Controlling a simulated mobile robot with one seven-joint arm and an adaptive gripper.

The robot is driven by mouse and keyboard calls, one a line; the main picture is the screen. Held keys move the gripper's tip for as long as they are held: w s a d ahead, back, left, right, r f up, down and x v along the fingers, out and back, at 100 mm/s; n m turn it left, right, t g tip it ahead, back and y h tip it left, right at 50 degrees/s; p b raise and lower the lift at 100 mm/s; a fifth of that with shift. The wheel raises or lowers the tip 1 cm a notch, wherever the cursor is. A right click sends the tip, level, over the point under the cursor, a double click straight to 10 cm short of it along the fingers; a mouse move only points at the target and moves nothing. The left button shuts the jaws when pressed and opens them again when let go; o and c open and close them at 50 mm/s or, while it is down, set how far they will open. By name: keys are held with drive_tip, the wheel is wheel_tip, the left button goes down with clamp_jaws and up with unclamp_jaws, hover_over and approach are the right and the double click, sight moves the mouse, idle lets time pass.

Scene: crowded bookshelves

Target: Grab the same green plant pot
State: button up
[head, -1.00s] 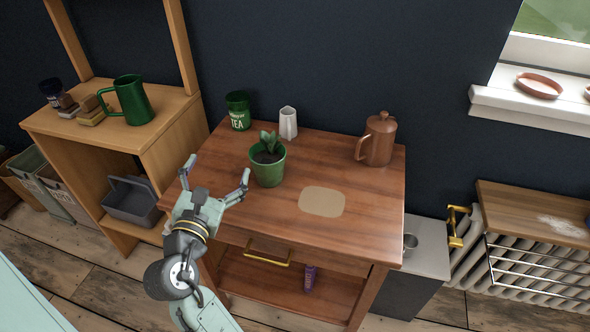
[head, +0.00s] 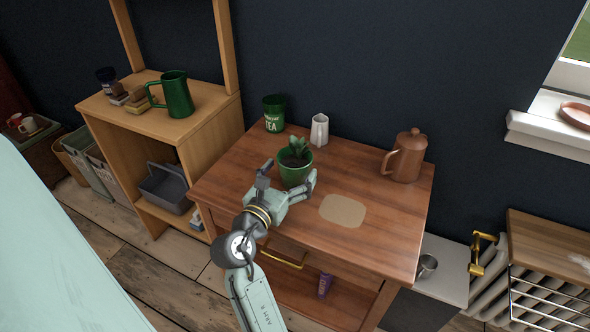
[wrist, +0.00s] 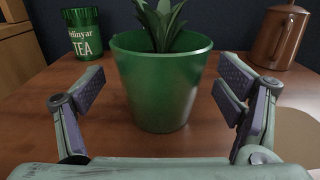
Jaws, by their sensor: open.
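The green plant pot (head: 296,173) holds a leafy plant and stands upright on the reddish wooden table (head: 385,226). In the wrist view the pot (wrist: 162,85) is straight ahead, in the middle of the picture. My gripper (head: 289,178) is open at the near side of the pot, with one finger towards each side of it. In the wrist view the fingers of my gripper (wrist: 163,95) are spread wider than the pot, with gaps showing on both sides. Nothing is held.
A green tea tin (head: 274,114), a white jug (head: 319,131) and a brown pitcher (head: 405,157) stand towards the table's back. A tan mat (head: 343,211) lies right of the pot. A wooden shelf (head: 205,125) with a green watering jug (head: 177,95) is at left.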

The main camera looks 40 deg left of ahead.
drive_tip(key=shift+x, duration=1.4)
drive_tip(key=shift+c, duration=0.5)
drive_tip(key=c, duration=1.5)
